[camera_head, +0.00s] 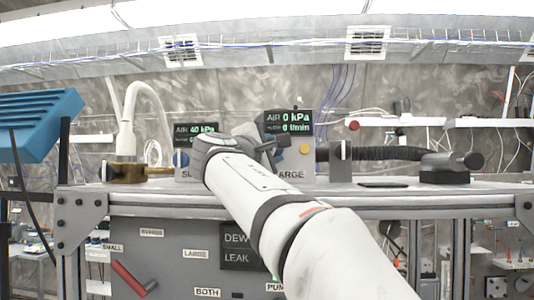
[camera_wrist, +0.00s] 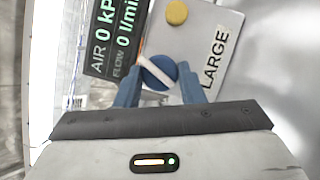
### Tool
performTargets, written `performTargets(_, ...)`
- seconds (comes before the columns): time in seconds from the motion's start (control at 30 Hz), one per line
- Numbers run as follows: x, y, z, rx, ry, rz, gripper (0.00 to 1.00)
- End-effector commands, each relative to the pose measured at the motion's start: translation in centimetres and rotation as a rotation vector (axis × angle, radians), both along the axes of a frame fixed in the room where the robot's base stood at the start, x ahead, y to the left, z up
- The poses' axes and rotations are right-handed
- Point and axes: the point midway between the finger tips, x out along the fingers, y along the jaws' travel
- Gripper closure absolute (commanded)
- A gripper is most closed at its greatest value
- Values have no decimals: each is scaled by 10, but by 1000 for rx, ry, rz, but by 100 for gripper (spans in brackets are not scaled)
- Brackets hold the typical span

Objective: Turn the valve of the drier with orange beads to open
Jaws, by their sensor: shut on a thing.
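My gripper (camera_wrist: 158,84) has its two blue fingers on either side of a round blue knob (camera_wrist: 160,66) and is shut on it. A white bar crosses the knob, slanting from upper left to lower right. The knob sits on a grey panel marked LARGE (camera_wrist: 214,57), beside a display (camera_wrist: 116,37) reading AIR 0 kPa and flow 0 l/min. In the head view my gripper (camera_head: 272,146) reaches the front of the LARGE box (camera_head: 309,170), and the arm hides the knob. I see no orange beads in either view.
A yellow button (camera_wrist: 176,13) is close above the knob. Left of the arm, another display (camera_head: 196,130) reads AIR 40 kPa. The cabinet below has a red-handled lever (camera_head: 128,277).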

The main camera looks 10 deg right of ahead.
Motion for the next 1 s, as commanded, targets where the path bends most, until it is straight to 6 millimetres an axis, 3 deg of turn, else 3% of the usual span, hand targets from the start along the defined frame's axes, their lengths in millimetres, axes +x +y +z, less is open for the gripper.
performTargets(0.6, -1, 0, 1, -42, 11, 1, 88)
performTargets(0.63, -1, 0, 1, -42, 11, 0, 64)
performTargets(0.9, 0, 0, 0, -42, 13, -1, 43)
performTargets(1.0, 0, -1, 0, -42, 13, -1, 43)
